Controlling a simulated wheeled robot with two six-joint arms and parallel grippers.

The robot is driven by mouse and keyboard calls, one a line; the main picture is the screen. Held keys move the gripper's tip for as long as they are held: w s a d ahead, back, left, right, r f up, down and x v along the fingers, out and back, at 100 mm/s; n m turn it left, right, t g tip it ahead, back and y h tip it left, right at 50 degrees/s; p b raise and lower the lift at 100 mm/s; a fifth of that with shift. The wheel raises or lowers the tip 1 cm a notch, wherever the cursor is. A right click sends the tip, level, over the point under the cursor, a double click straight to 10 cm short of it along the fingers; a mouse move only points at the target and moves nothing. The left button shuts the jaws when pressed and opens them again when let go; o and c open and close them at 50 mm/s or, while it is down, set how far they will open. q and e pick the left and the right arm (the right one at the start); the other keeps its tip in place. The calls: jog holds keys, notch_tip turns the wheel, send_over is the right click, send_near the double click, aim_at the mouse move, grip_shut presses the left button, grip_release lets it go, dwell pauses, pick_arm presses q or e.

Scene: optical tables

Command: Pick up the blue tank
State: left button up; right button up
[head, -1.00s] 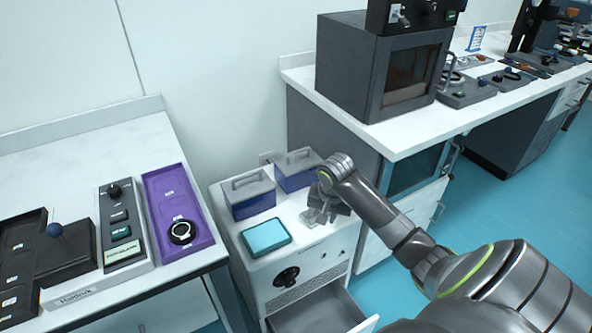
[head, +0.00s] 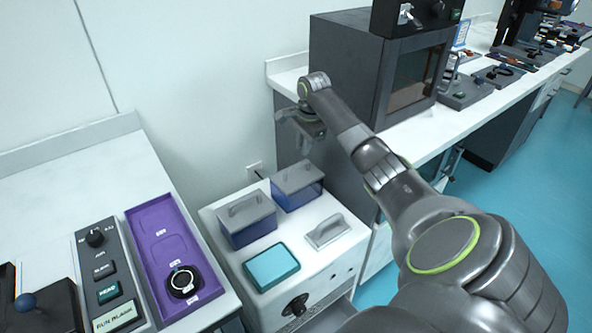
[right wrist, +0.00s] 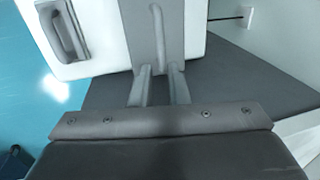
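Two blue tanks with grey handled lids stand on the white cabinet top: a front-left tank (head: 246,220) and a back-right tank (head: 298,186). My right gripper (head: 303,142) is raised above and slightly behind the back-right tank, pointing down. The tank's blue sides are hidden in that view. My left gripper is not in view.
The white cabinet (head: 330,262) also bears a teal pad (head: 271,267) and a grey handled plate (head: 326,231). A grey oven-like box (head: 345,75) stands on the bench behind right. A purple tray (head: 158,225) lies on the left table.

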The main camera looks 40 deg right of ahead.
aim_at(298, 166)
jog(key=f, duration=0.3)
jog(key=w+f+b, duration=0.1)
jog(key=f, duration=0.2)
jog(key=w+f, duration=0.1)
jog(key=f, duration=0.2)
jog(key=shift+f, duration=0.3)
grip_shut()
